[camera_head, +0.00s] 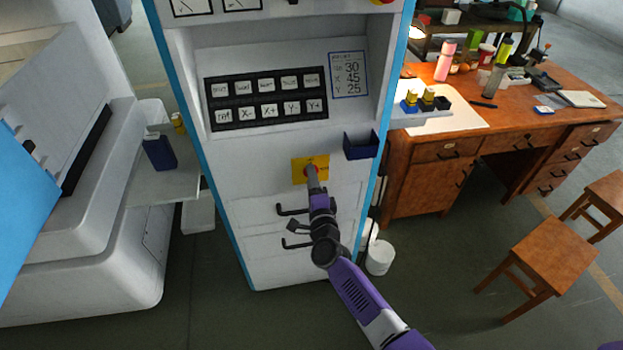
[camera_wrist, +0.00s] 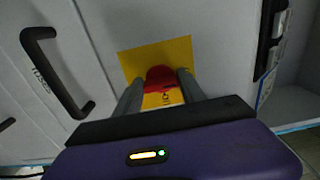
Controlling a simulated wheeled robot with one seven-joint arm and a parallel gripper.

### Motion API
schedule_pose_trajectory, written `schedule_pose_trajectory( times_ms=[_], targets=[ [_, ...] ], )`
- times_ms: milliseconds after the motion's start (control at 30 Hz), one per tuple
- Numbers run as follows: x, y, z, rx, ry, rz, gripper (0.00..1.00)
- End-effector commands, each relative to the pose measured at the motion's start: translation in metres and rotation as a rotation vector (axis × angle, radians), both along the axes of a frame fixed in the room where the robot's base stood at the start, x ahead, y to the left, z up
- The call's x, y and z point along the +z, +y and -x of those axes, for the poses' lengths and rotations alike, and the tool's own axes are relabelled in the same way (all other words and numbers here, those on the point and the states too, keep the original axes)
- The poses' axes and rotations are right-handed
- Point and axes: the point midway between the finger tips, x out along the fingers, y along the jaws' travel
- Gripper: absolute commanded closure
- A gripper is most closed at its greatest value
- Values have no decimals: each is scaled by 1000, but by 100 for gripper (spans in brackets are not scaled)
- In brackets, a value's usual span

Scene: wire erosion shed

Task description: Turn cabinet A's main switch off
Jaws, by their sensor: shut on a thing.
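Cabinet A's main switch shows as a red knob (camera_wrist: 160,76) on a yellow plate (camera_head: 300,169), on the front of the white cabinet (camera_head: 232,168) with blue edges. My gripper (camera_head: 313,172) reaches the plate from below in the head view and covers most of the knob there. In the wrist view my gripper (camera_wrist: 160,92) has one finger on each side of the red knob and is shut on it. Fingers and gripper body hide part of the knob and plate, so I cannot tell the switch's position.
Black drawer handles (camera_head: 292,209) jut out below the switch; one (camera_wrist: 52,75) is close in the wrist view. A dark blue bin (camera_head: 361,146) hangs right of the switch. A button panel (camera_head: 266,99) is above. A wooden desk (camera_head: 425,180) stands at the right.

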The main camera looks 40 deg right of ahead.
Motion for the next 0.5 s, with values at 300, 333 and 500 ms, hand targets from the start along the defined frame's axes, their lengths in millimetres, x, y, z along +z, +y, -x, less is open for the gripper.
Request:
schedule_pose_trajectory(
  times_ms=[300, 333, 500],
  targets=[
    [-2, 1, 0, 2, 8, 9, 93],
    [-2, 1, 0, 2, 8, 9, 93],
    [-2, 1, 0, 2, 8, 8, 37]
  ],
)
